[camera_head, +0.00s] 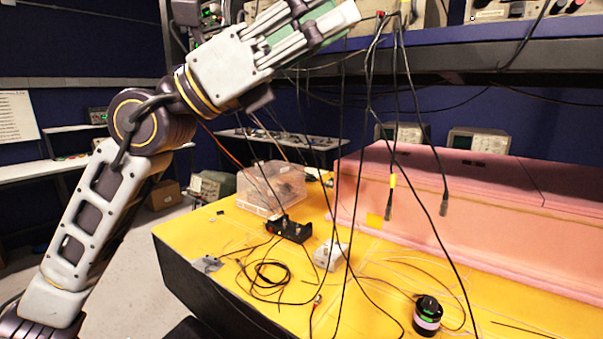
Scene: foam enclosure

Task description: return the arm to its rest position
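My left arm (85,225) comes in from the lower left, bends at a dark elbow joint and reaches up to the right. My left gripper (328,18) is raised at the top middle, high above the yellow table (385,285) and in front of the shelf. It is seen from the side, and its upper part is cut by the frame edge. I cannot tell whether its fingers are open or shut. No held object can be made out. My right arm and gripper are out of view.
A pink foam wall (480,215) runs along the table's back. Dark cables (395,120) hang from the shelf (480,65) near my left gripper. A clear plastic box (272,188), a black device (290,228), a white block (331,254) and a round dark device (427,315) sit on the table.

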